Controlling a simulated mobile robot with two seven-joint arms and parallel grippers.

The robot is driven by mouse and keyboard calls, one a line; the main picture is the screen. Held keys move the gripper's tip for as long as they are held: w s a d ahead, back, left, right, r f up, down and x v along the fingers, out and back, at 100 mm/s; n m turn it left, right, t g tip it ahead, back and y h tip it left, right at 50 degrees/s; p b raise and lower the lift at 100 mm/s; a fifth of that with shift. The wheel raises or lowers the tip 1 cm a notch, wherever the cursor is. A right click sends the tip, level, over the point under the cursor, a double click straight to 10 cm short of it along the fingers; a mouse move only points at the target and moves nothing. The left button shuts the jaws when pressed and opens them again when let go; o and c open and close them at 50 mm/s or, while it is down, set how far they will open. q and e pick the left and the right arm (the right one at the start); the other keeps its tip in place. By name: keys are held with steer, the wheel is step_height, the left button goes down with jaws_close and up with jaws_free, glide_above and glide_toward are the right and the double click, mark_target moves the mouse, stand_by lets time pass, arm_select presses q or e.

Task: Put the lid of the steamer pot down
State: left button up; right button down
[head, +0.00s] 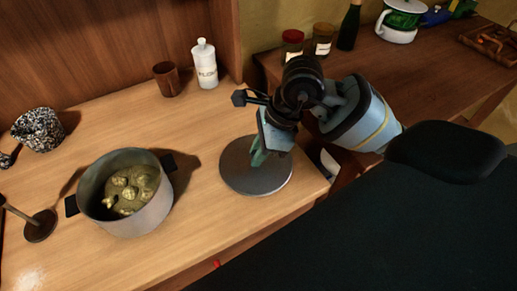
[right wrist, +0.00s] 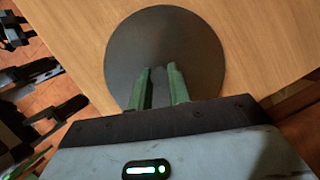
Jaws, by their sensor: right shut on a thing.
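The steamer pot (head: 148,216) stands uncovered on the wooden counter at the left in the head view, with dark side handles and several pale yellow-green lumps inside. Its lid, a flat grey disc (head: 240,179), is to the right of the pot, near the counter's front right corner. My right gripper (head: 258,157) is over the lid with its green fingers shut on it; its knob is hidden. In the right wrist view the round lid (right wrist: 165,40) lies beyond the fingertips (right wrist: 159,70). I cannot tell whether the lid touches the counter. My left gripper is not in view.
A brown cup (head: 167,79) and a white bottle (head: 204,65) stand at the back. A speckled bowl (head: 38,130) and a dark round-based utensil (head: 40,226) are at the left. Bare counter (head: 205,130) lies between pot and lid. Jars (head: 322,40) stand on another counter.

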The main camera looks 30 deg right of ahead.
steer(key=shift+f, duration=0.15)
steer(key=c, duration=1.3)
jaws_free()
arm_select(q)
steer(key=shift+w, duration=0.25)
arm_select(e)
steer(key=shift+r, duration=0.35)
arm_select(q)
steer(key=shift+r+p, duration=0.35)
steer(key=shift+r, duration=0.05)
arm_select(e)
steer(key=shift+v, duration=5.8)
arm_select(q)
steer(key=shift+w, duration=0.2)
arm_select(e)
steer(key=shift+d, duration=0.1)
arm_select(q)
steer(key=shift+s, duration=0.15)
arm_select(e)
steer(key=shift+s+f, duration=0.1)
